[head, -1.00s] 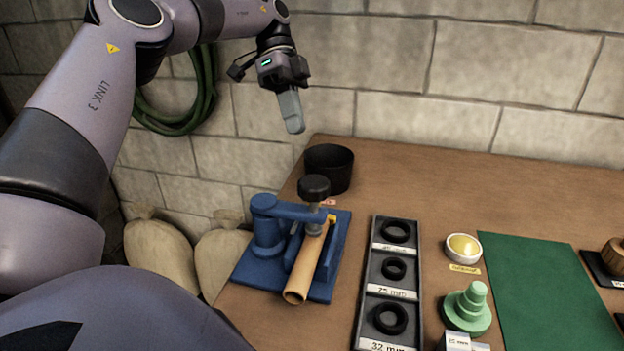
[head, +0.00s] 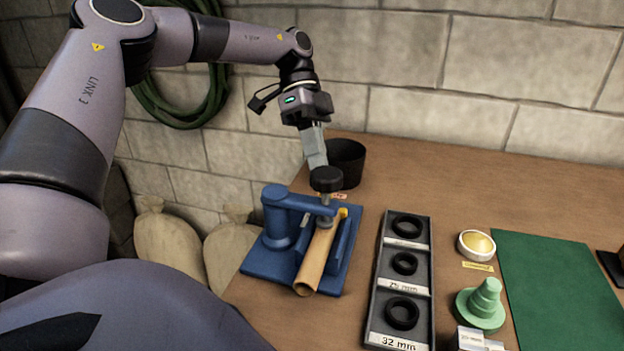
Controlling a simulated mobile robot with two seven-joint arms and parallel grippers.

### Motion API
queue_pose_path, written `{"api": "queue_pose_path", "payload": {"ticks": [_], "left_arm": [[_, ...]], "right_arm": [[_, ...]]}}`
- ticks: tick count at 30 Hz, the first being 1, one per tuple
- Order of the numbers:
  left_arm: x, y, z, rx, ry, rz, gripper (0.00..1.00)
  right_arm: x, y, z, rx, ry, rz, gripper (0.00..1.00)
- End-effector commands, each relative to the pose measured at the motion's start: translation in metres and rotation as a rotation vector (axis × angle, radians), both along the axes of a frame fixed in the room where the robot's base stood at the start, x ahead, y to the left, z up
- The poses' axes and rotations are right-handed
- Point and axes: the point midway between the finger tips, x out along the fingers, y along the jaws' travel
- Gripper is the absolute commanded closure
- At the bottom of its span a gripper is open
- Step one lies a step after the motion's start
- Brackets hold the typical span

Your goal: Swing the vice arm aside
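The blue vice (head: 278,231) stands at the left of the bench. Its blue arm (head: 300,202) reaches from the round post on the left across the top to a screw with a black knob (head: 326,179). A tan pipe (head: 316,259) lies in the vice under the arm, its open end toward me. My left gripper (head: 318,163) points down with its fingertips right at or just behind the black knob. I cannot tell whether they touch it. The fingers look close together, but any gap between them is hidden. My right gripper is not in view.
A black cup (head: 346,164) stands right behind the knob, near the gripper. A dark tray (head: 376,305) of black rings lies right of the vice. Beyond are a yellow-topped dish (head: 477,245), a green stepped piece (head: 482,304) and a green mat (head: 556,280).

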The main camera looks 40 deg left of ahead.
Motion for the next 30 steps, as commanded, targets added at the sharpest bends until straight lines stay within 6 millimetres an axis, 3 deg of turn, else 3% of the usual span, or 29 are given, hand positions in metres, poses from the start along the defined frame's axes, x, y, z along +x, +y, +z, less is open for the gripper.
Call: {"api": "queue_pose_path", "payload": {"ticks": [3,16,30], "left_arm": [[-0.006,-0.012,-0.018,-0.003,0.003,-0.003,1.00],[-0.036,-0.028,-0.016,-0.002,0.000,-0.001,1.00],[-0.040,-0.031,-0.016,0.000,0.000,0.000,1.00]], "right_arm": [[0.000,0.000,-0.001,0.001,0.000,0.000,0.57],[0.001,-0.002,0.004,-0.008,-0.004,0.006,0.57],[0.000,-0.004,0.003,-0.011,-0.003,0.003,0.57]]}}
